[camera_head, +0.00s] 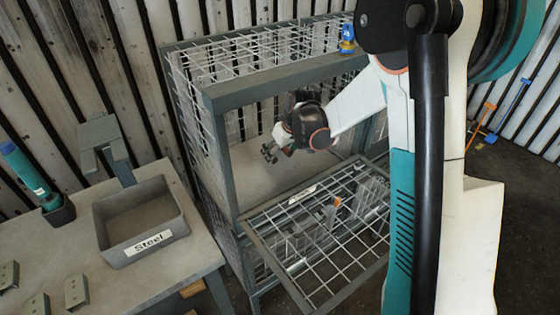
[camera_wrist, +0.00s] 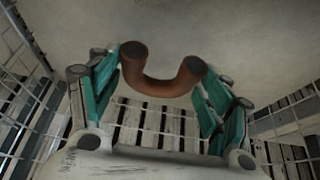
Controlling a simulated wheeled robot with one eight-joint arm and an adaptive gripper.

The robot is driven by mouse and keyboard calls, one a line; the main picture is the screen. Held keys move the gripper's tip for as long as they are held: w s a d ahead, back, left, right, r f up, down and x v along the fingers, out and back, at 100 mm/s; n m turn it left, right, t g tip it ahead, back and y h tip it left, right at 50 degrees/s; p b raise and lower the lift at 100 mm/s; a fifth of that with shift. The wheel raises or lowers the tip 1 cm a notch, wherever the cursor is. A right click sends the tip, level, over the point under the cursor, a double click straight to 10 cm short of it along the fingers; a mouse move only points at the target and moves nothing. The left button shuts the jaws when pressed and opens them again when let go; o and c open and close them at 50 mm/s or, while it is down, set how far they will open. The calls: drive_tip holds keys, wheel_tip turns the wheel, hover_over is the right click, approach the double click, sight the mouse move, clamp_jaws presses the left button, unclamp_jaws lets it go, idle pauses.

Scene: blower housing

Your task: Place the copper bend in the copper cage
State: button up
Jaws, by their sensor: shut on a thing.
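The copper bend (camera_wrist: 160,86), a brown U-shaped pipe, is between the teal finger pads of my gripper (camera_wrist: 162,75) in the wrist view. My gripper is shut on it, with the bend's two ends toward the fingertips. In the head view my gripper (camera_head: 270,152) is inside the upper compartment of a grey wire cage (camera_head: 222,165), above its pale floor (camera_head: 250,185). The cage's mesh front door (camera_head: 325,245) hangs open and carries a label (camera_head: 302,195) too small to read. The bend is hard to make out in the head view.
A table at left holds a grey bin labelled Steel (camera_head: 140,222), a teal tool (camera_head: 28,172) and several metal brackets (camera_head: 76,292). The cage's top beam (camera_head: 270,80) runs above my wrist.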

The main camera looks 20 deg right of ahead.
sight(280, 166)
drive_tip(key=shift+w+f+b, duration=0.1)
drive_tip(key=shift+f+b, duration=0.9)
drive_tip(key=shift+f, duration=0.85)
drive_tip(key=shift+r, duration=0.1)
drive_tip(key=o, duration=0.8)
drive_tip(key=shift+f, duration=0.2)
drive_tip(key=o, duration=0.5)
drive_tip(key=shift+c, duration=0.2)
drive_tip(key=shift+r, duration=0.15)
